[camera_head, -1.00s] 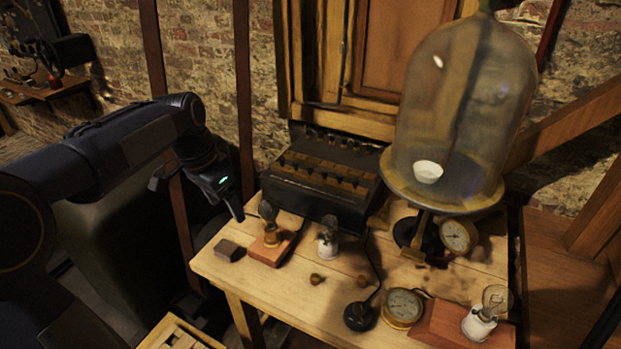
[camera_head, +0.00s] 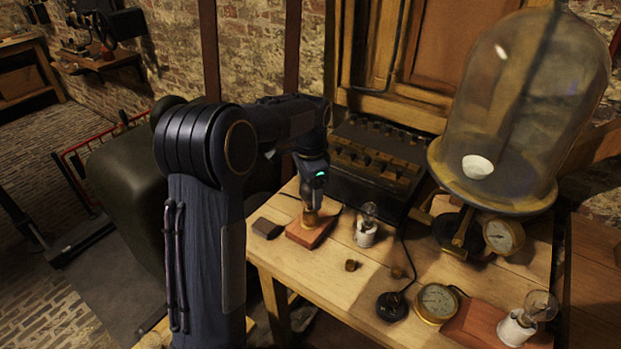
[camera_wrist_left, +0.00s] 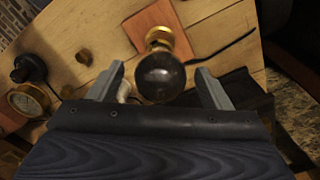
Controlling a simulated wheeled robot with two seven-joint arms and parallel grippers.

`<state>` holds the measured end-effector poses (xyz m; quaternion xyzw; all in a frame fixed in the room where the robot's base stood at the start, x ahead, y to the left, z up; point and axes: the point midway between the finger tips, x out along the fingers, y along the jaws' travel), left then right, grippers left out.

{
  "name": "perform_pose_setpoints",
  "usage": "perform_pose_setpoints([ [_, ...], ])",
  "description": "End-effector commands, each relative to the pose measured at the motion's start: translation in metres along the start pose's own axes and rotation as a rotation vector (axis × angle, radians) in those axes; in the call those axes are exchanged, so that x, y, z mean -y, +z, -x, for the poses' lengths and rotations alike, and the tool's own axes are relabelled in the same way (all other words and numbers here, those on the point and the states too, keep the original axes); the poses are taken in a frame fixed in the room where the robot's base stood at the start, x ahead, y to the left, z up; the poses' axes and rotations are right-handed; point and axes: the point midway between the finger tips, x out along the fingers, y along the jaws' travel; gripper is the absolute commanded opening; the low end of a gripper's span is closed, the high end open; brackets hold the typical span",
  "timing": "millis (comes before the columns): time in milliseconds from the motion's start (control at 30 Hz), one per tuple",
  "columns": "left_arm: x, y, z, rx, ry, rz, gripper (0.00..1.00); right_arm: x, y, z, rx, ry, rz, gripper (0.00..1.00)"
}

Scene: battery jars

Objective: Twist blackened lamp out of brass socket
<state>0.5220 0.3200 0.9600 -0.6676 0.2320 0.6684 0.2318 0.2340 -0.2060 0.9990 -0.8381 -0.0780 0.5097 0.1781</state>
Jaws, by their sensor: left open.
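The blackened lamp (camera_wrist_left: 160,76) is a dark glass bulb seated in the brass socket (camera_wrist_left: 168,37) on a reddish wooden block. In the left wrist view the lamp lies between the two open fingers of my left gripper (camera_wrist_left: 158,84), with a gap on each side. In the head view my left gripper (camera_head: 311,190) points down over the brass socket (camera_head: 310,218) on its wooden block (camera_head: 308,232). The gripper hides the lamp there. My right gripper is not in view.
A clear bulb in a white socket (camera_head: 366,230) stands just right of the block. A small dark block (camera_head: 267,228) lies to its left. The black battery box (camera_head: 376,165) is behind, and a glass bell jar (camera_head: 530,105) stands to the right with gauges near it.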

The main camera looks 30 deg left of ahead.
Motion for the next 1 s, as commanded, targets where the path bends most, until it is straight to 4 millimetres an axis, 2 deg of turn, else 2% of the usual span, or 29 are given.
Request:
perform_pose_setpoints([
  [300,0.000,0.000,-0.003,-0.001,0.000,0.001,0.71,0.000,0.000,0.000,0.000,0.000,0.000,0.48],
  [700,0.000,0.000,-0.002,-0.001,-0.001,0.001,0.20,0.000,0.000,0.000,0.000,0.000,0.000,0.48],
  [833,0.000,0.000,-0.001,-0.001,0.000,0.042,0.20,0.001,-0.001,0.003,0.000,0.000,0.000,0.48],
  [1000,0.000,0.000,0.001,0.000,0.001,0.245,0.20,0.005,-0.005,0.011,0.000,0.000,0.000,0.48],
])
